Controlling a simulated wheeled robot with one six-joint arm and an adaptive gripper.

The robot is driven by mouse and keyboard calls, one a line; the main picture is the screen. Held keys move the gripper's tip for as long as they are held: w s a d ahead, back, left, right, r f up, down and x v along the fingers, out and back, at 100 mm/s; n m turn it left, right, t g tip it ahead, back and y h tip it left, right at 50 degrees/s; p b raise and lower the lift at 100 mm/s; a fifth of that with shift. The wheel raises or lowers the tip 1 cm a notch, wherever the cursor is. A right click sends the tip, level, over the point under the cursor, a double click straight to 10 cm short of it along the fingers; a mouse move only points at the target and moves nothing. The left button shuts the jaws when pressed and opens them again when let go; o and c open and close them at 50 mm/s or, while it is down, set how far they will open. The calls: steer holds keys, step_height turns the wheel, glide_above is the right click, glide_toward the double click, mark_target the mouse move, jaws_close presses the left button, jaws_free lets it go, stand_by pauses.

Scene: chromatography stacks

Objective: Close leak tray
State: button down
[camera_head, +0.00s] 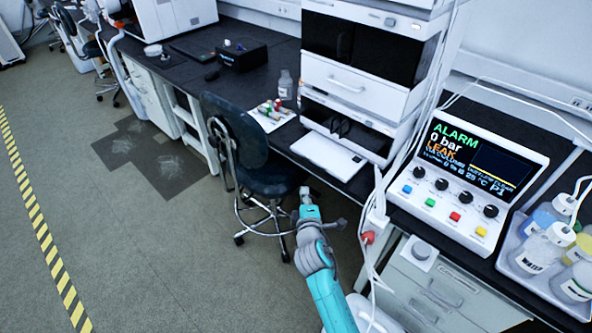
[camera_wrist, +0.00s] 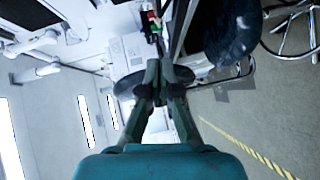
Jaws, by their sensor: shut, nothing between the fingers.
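The leak tray (camera_head: 328,157) is a flat white tray that sticks out from the bottom of the white instrument stack (camera_head: 350,85), towards the bench's front edge. My gripper (camera_head: 305,192) is in front of the bench, just below the tray in the head view, with a gap in the picture between them. My gripper's dark fingers (camera_wrist: 162,70) also show in the wrist view, together and empty. A pale surface shows between the finger links there, and I cannot tell whether it is the tray.
An alarm panel (camera_head: 470,180) reading "LEAK" stands right of the stack. A bottle tray (camera_head: 508,258) is at far right. A dark chair (camera_head: 240,150) stands close left of my gripper. Vials (camera_head: 270,112) lie on the bench left of the leak tray.

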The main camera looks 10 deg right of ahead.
steer(key=w+d+f, duration=0.2)
steer(key=w+d, duration=0.2)
steer(key=w, duration=0.8)
steer(key=shift+w+f, duration=0.15)
steer(key=shift+d, duration=0.1)
